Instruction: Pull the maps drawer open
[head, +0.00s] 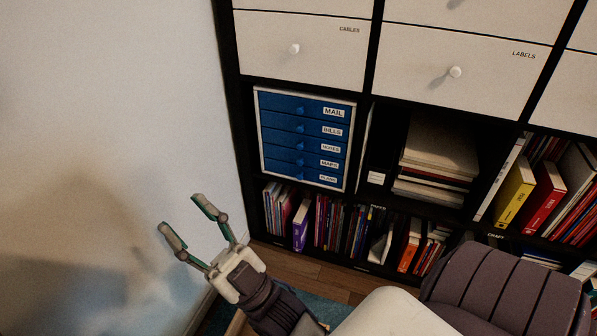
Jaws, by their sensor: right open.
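A blue drawer unit with a white frame (262,140) sits in a dark shelf compartment. Its labels read MAIL at the top, then BILLS, what looks like NOTES, MAPS and PLANS. The maps drawer (278,157) is the fourth from the top and looks shut, with a small blue knob (300,162) at its middle. My right gripper (183,214) is open and empty, its fingers spread. In the picture it is left of and below the unit, in front of the white wall, apart from the drawer. My left gripper is not in view.
The white wall (120,110) stands close on the left. White drawers labelled CABLES (320,60) and LABELS (480,90) are above. Stacked papers (437,145) lie in the compartment to the right. Rows of books (345,228) fill the shelf below.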

